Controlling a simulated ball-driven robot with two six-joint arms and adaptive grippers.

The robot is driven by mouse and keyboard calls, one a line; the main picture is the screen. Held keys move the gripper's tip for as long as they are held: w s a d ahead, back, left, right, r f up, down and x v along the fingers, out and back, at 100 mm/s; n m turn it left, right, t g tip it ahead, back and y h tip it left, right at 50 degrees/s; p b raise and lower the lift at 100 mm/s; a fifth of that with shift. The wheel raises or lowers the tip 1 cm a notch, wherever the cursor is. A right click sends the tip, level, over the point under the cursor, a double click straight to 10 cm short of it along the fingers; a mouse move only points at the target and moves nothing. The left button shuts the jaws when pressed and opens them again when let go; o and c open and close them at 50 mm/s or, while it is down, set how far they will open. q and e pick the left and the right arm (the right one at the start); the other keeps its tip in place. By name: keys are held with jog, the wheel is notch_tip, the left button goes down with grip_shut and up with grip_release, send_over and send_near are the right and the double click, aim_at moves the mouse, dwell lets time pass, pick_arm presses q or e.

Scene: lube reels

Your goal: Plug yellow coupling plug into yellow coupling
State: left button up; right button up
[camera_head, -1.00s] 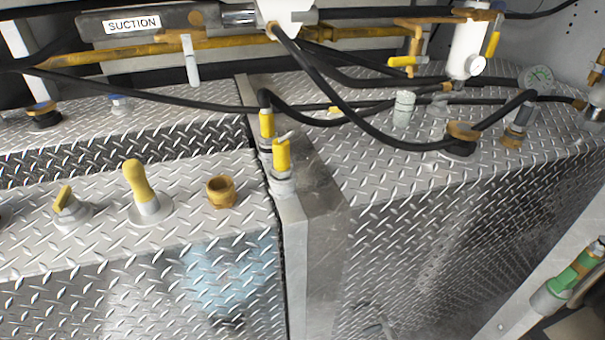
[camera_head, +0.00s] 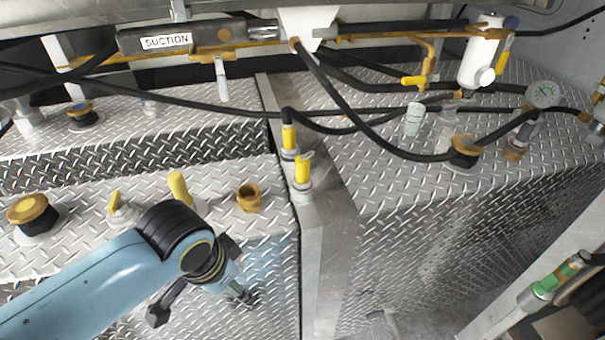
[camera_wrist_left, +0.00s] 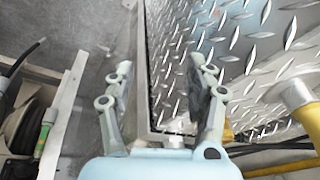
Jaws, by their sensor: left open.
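Two upright yellow cylindrical fittings stand on the metal divider in the head view. The rear yellow fitting (camera_head: 289,137) has a black hose at its top. The front yellow fitting (camera_head: 302,172) has a small light piece at its top and no visible hose. I cannot tell for certain which is the plug and which is the coupling. My left gripper (camera_head: 240,293) hangs in front of the tread-plate box, below and left of both fittings. In the left wrist view its fingers (camera_wrist_left: 160,68) are apart with nothing between them. My right gripper is not in view.
A yellow-handled knob (camera_head: 179,188) and a brass fitting (camera_head: 249,199) stand on the left box near my arm. A black hose (camera_head: 365,138) arcs over the right box. A green fitting (camera_head: 553,281) is at lower right. A brass cap (camera_head: 33,210) is far left.

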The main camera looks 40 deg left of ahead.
pick_arm(q)
notch_tip(320, 180, up, 9)
jog(key=w+m+p, duration=0.1)
jog(key=w+p, duration=0.1)
jog(key=w, duration=0.1)
notch_tip(320, 180, up, 9)
jog(key=m+g+h+p, duration=0.1)
jog(key=m+g+p, duration=0.15)
jog(key=m, duration=1.25)
send_over(303, 159)
jog(key=shift+w+a+r, duration=0.1)
jog(key=shift+a+r, duration=0.05)
jog(key=shift+a, duration=0.1)
notch_tip(303, 159, down, 5)
jog(key=shift+f, duration=0.15)
jog(key=f, duration=0.4)
jog(key=shift+s+d+f+p, duration=0.2)
jog(key=shift+p, duration=0.15)
jog(key=shift+f, duration=0.4)
jog(key=shift+c, duration=0.3)
grip_shut()
